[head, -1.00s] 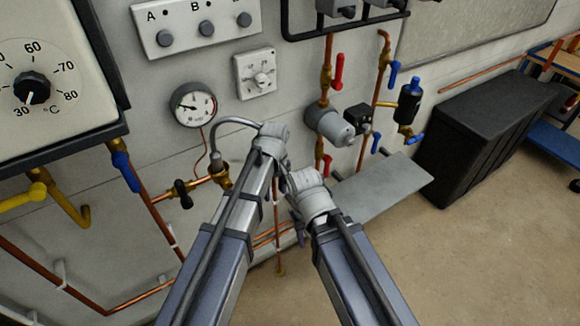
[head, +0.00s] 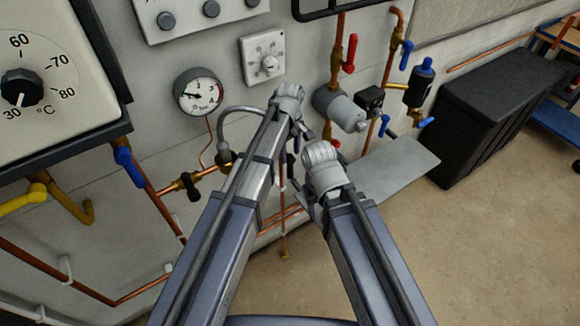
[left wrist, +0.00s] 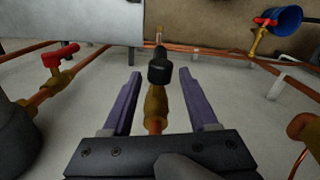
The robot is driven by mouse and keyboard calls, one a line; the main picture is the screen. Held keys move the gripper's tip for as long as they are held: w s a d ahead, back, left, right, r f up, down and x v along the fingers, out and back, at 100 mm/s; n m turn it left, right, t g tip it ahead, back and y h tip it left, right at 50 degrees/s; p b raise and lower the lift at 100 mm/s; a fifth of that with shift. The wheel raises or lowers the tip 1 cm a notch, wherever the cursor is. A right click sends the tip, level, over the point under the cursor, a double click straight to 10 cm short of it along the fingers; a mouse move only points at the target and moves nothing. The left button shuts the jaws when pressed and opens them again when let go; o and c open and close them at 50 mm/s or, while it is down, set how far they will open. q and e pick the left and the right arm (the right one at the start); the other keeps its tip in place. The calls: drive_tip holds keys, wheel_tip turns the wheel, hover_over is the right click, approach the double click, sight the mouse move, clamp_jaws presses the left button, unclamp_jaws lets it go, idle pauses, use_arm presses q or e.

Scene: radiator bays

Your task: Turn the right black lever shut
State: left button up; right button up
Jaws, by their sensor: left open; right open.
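In the left wrist view a black lever (left wrist: 160,72) on a brass valve (left wrist: 156,108) stands between the two purple fingers of my left gripper (left wrist: 161,78). The fingers are open, with a gap on each side of the lever. In the head view my left gripper (head: 301,132) is mostly hidden behind its own wrist, near the pipes at the wall. That lever is not clear there. Another black lever (head: 189,183) sits on a brass valve on the copper pipe to the left. My right gripper (head: 309,206) is lower, partly hidden by its own arm, apart from the valves.
A pressure gauge (head: 199,92) and a grey pump (head: 340,108) are on the wall nearby. A red-handled valve (head: 349,54) is above the pump. A grey shelf (head: 395,170) juts out to the right of my arms. A black cabinet (head: 490,110) stands further right. The floor in front is clear.

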sight(290, 167)
use_arm(q)
wheel_tip(290, 167, down, 8)
drive_tip(key=b, duration=0.7)
drive_tip(key=shift+r, duration=0.2)
clamp_jaws()
idle(1.0)
